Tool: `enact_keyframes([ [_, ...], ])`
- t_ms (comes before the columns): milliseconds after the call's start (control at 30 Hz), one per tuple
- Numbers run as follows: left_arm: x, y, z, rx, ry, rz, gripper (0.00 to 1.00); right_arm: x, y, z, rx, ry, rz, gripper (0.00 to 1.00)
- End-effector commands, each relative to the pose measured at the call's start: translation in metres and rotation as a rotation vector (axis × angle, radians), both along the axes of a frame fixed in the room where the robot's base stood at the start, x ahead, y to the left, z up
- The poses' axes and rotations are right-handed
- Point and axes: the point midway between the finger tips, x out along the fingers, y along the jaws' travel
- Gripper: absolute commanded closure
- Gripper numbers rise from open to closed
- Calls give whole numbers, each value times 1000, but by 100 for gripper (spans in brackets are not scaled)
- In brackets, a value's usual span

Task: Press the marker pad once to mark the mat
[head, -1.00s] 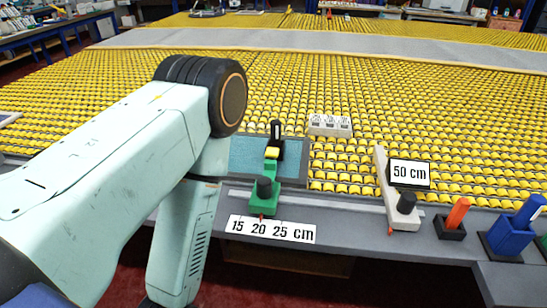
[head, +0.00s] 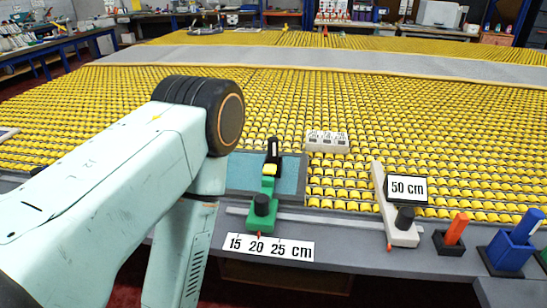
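A teal mat (head: 231,173) lies at the near edge of the large table in the head view. A green sliding tool (head: 261,217) with a black knob stands at its front edge. The tool has a yellow pad (head: 269,170) and a black upright part (head: 273,151) over the mat. I cannot tell whether the pad touches the mat. A red pointer on the tool is by the 20 on the "15 20 25 cm" label (head: 271,247). My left arm comes in from the left and bends down beside the mat, hiding its left part. Neither gripper is in view.
A white slide (head: 396,215) with a "50 cm" sign (head: 406,188) stands to the right. Further right are an orange-handled tool in a black holder (head: 449,243) and a blue holder (head: 506,254). A white block (head: 328,142) sits behind the mat on yellow rollers.

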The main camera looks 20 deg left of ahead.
Motion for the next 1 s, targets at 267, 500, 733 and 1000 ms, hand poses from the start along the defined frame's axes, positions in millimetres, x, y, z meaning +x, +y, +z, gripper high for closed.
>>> enact_keyframes([
  [267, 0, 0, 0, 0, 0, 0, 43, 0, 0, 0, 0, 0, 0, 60],
  [500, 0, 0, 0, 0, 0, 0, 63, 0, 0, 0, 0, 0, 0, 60],
  [733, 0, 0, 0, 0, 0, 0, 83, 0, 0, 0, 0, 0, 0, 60],
  [1000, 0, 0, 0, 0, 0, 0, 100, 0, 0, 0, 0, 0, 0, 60],
])
